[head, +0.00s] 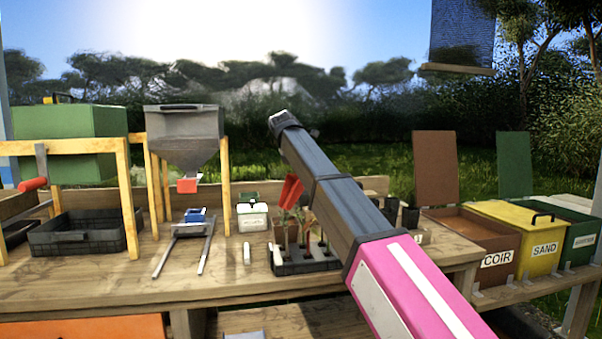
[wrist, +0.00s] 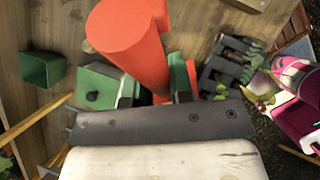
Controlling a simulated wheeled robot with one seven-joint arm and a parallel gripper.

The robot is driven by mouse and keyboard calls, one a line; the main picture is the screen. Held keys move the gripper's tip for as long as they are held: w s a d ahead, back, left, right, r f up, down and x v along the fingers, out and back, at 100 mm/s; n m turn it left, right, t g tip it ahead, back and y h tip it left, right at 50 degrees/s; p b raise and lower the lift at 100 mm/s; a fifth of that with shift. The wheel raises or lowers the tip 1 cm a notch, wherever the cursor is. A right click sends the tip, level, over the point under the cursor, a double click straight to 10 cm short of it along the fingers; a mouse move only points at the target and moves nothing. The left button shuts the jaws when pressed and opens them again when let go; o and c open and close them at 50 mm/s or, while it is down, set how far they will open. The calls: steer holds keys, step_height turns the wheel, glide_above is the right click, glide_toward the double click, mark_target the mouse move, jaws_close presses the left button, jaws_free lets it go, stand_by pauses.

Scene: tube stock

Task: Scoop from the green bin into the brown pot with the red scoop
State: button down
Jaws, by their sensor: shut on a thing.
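The red scoop (head: 291,191) shows partly behind my arm in the head view, above the potted plants on the bench. Whether the scoop holds anything is hidden. A brown pot (head: 282,229) stands on the bench below the scoop, beside the black plant tray; my arm covers part of this area. The green bin (head: 580,238) stands at the far right, its green lid (head: 515,165) raised.
The yellow SAND bin (head: 528,240) and brown COIR bin (head: 470,238) stand left of the green bin. A black tray (head: 292,265) with seedlings lies under my arm. A grey hopper (head: 184,135) and a black crate (head: 82,240) stand left.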

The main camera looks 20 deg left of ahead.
steer(key=shift+r, duration=1.8)
steer(key=shift+s, duration=0.1)
